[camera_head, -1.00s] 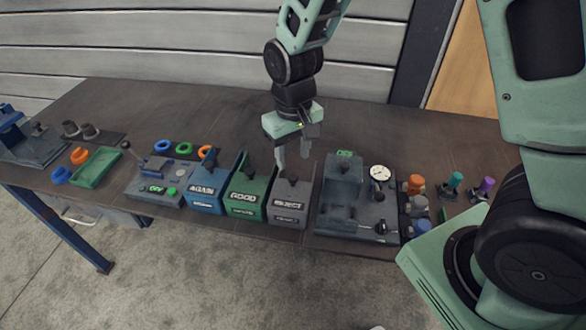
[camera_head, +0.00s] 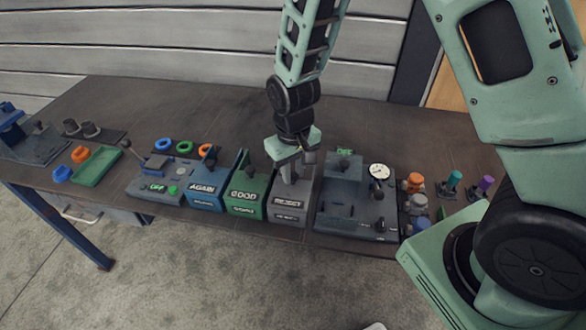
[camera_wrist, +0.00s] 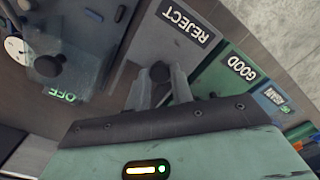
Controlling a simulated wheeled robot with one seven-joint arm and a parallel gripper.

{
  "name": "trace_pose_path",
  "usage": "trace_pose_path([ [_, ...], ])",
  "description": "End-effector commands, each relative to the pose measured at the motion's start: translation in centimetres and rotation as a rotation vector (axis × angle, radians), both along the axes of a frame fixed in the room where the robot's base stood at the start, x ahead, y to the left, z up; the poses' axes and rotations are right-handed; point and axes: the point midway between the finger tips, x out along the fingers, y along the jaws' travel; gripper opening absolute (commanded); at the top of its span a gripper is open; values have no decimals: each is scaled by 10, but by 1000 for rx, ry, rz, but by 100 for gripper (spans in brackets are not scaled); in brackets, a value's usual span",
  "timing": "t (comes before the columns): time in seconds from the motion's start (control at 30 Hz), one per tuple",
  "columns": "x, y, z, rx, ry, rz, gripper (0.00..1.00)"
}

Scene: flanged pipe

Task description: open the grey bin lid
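The grey bin (camera_head: 289,212) stands on the bench, to the right of the green bin. In the wrist view its grey lid (camera_wrist: 180,42) carries a REJECT label, and a dark knob (camera_wrist: 160,71) shows on it. The lid looks closed. My gripper (camera_wrist: 162,88) is low over this lid, pointing down. Its two fingers are apart, one on either side of the knob. I cannot tell whether they touch it. In the head view my gripper (camera_head: 292,176) hides most of the knob.
The green GOOD bin (camera_head: 245,204) and the blue AGAIN bin (camera_head: 206,196) stand close on the left. A dark grey fixture with a gauge (camera_head: 379,171) stands close on the right.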

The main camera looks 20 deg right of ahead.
Motion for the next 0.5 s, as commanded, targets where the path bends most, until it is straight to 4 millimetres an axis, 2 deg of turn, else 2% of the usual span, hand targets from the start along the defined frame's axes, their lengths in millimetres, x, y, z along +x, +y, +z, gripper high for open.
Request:
trace_pose_path([
  [0.13,10,-7,0,0,0,-3,0],
  [0.3,42,-30,0,-1,-3,-5,0],
  [0.5,65,-46,1,-1,-1,0,0],
])
